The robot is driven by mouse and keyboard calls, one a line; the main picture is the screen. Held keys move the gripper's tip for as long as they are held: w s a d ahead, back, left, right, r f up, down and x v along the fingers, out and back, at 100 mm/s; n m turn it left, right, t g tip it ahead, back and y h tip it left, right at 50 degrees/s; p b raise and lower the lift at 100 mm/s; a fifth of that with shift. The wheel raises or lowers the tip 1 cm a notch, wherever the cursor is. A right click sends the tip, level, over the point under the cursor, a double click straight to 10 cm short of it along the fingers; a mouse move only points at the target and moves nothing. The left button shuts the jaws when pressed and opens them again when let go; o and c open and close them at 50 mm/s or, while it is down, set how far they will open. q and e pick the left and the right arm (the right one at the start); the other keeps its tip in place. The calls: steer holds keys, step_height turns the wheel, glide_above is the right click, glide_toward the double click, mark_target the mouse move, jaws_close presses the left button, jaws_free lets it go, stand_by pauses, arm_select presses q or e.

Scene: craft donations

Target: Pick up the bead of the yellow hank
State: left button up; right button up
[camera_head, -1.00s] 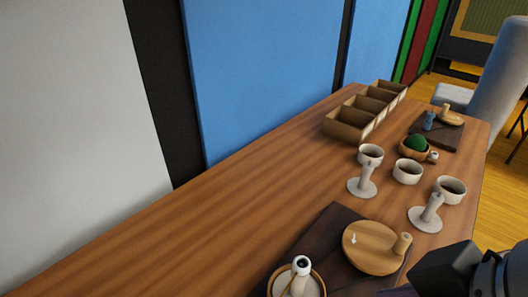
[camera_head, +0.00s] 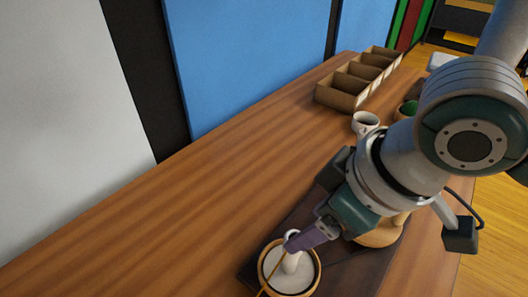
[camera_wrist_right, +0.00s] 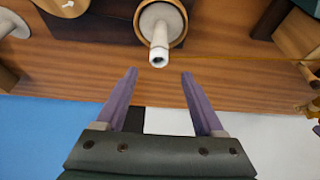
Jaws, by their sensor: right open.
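A round wooden-rimmed dish (camera_head: 318,277) with a white post (camera_head: 291,262) stands at the front of the table, also in the right wrist view (camera_wrist_right: 180,36). A white bead-like piece with a dark hole (camera_wrist_right: 158,57) tops the post. A thin yellow thread (camera_wrist_right: 235,58) runs right from it towards golden, partly cropped pieces (camera_wrist_right: 312,106). I cannot tell whether these are the hank. My right gripper (camera_wrist_right: 158,74) is open and empty, its purple fingertips either side of the bead's line, just short of it. My left gripper is out of view.
A dark mat (camera_head: 262,255) lies under the dish, with a wooden plate (camera_head: 375,238) beside it behind my arm. A white cup (camera_head: 366,123) and a divided wooden box (camera_head: 341,97) stand further back. The table's left part is clear.

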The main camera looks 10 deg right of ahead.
steer(key=b+x, duration=0.1)
steer(key=x, duration=0.4)
steer(key=shift+w+d+f, duration=0.1)
steer(key=shift+f, duration=0.1)
jaws_close()
stand_by(0.3)
